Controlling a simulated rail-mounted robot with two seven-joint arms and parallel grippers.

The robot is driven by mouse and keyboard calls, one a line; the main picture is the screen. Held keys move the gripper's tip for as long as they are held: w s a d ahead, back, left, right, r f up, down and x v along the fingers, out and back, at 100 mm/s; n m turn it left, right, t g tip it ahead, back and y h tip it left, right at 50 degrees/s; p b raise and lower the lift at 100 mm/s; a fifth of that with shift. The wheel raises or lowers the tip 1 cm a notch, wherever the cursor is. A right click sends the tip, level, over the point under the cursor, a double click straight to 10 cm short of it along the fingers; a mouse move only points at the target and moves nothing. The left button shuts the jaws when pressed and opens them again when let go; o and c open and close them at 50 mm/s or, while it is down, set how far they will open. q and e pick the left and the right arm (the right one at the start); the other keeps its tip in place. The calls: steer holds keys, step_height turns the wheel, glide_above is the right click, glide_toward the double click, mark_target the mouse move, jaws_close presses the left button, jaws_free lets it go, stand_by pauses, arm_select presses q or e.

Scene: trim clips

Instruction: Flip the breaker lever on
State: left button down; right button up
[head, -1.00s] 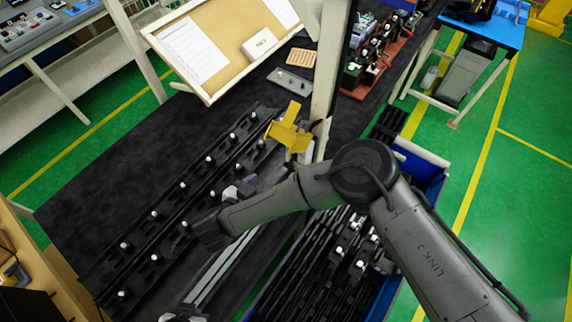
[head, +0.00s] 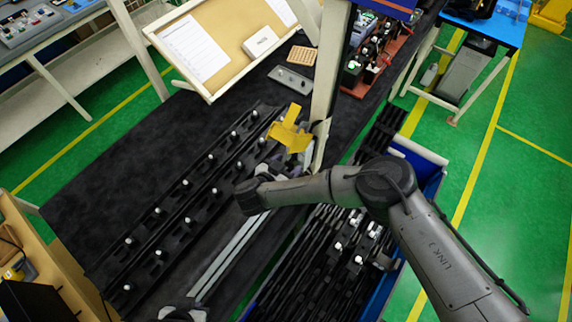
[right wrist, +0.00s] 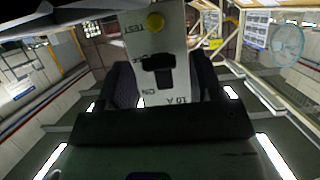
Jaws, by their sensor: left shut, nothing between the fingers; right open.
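The breaker (right wrist: 170,32) shows in the right wrist view as a pale face reaching down from the top edge, with a yellow button, upside-down lettering and a "10 A" mark. Its black lever (right wrist: 162,72) is in the middle of that face. My right gripper (right wrist: 163,85) is open, with one dark finger on each side of the lever. Whether either finger touches the breaker cannot be told. My left gripper is not seen.
A yellow bracket (head: 290,137) stands by a pale post (head: 327,90) just beyond my right wrist. Black rails with white knobs (head: 185,184) lie along the dark table (head: 110,170). A blue bin (head: 425,170) of black parts is under my right arm. The table's left side is clear.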

steer(key=c, duration=0.9)
steer(key=shift+r+g+y, duration=0.35)
steer(key=shift+g+y, duration=0.05)
steer(key=shift+g, duration=0.1)
steer(key=shift+c, duration=0.2)
steer(key=shift+r+g+y+b, duration=0.55)
steer(key=shift+g+y+b, duration=0.45)
steer(key=shift+g+b, duration=0.15)
steer(key=shift+r+g+y+b, duration=0.35)
steer(key=shift+r+g+y, duration=0.05)
steer(key=shift+g, duration=0.15)
